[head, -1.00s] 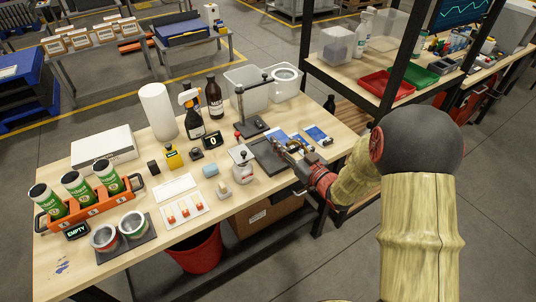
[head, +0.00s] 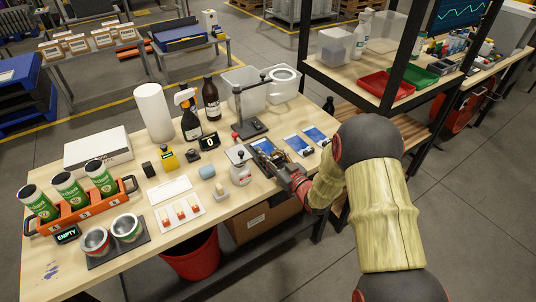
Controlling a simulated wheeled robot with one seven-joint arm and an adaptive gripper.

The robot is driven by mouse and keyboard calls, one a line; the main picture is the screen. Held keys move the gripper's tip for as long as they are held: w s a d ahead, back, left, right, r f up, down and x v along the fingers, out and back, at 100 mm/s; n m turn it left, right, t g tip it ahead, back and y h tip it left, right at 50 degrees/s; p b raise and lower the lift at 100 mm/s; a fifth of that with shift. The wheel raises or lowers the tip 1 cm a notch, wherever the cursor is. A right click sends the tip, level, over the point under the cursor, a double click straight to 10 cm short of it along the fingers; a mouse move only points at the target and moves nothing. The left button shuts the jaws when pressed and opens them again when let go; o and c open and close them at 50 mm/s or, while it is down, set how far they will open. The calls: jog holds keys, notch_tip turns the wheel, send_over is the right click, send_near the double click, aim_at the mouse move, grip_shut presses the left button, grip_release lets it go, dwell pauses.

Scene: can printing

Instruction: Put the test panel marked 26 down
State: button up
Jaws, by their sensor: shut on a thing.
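My gripper (head: 270,158) is at the right part of the workbench, low over a dark flat plate. It is shut on a thin panel; a blue-printed panel (head: 263,145) shows at its fingertips. The marking 26 is too small to read, and my fingers hide part of this panel. I cannot tell whether it touches the plate beneath. Two more blue-and-white panels, a nearer one (head: 298,144) and a farther one (head: 316,135), lie on the bench to the right of my gripper.
A small stand with an upright post (head: 250,127) is just behind my gripper. An orange can carrier (head: 83,208) and a paper roll (head: 155,112) are farther left. A red bin (head: 190,255) is below the bench.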

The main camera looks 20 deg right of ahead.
jog(key=shift+r, duration=0.1)
jog(key=shift+f+b, duration=0.4)
jog(key=shift+b, duration=0.05)
jog(key=shift+f, duration=0.2)
jog(key=o, duration=1.3)
jog(key=shift+o, duration=0.2)
jog(key=shift+r, duration=0.1)
